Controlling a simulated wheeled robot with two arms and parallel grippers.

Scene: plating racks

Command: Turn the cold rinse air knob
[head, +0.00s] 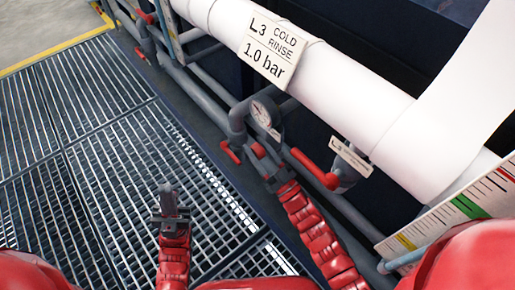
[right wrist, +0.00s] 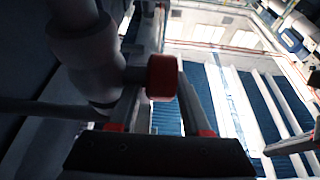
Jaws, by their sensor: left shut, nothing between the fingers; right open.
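A white sign reading L3 COLD RINSE 1.0 bar (head: 276,50) hangs on the large white pipe in the head view. Below it is a round pressure gauge (head: 263,112). A small red knob (head: 258,150) sits on the grey pipework under the gauge. In the right wrist view the red knob (right wrist: 162,77) is on a short stem from a grey valve body (right wrist: 88,60). My right gripper (head: 268,166) is open, with its fingers on either side of the knob; contact cannot be told. My left gripper (head: 168,197) is shut and empty above the floor grating.
A red lever handle (head: 315,170) lies right of the knob, and another red handle (head: 230,152) lies to its left. A small tag (head: 350,157) is by the right lever. A coloured scale board (head: 455,208) stands at the right. Metal grating (head: 75,130) covers the floor at left.

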